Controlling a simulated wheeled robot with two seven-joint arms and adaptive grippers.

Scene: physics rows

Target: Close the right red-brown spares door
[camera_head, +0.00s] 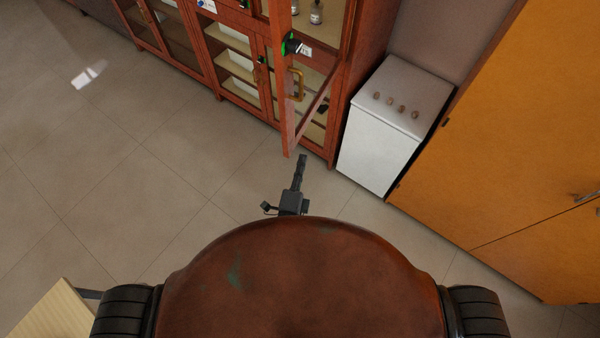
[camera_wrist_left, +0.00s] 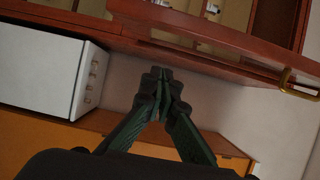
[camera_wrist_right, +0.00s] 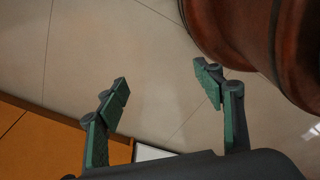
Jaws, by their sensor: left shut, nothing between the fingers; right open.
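The right red-brown spares door (camera_head: 285,105) stands swung out from its cabinet in the head view, with shelves showing behind it. Its brass handle (camera_head: 297,85) is on the door's face. In the left wrist view the door (camera_wrist_left: 235,42) crosses the top, with the handle (camera_wrist_left: 299,84) at the right. My left gripper (camera_head: 303,158) is shut and empty, close to the door's lower corner; I cannot tell whether it touches. Its fingers also show in the left wrist view (camera_wrist_left: 162,76). My right gripper (camera_wrist_right: 163,83) is open and empty over the floor; the head view does not show it.
A white cooker-like unit (camera_head: 380,145) with several knobs stands right of the cabinet. Tall orange cabinets (camera_head: 510,130) fill the right side. A pale wooden surface (camera_head: 50,310) is at bottom left.

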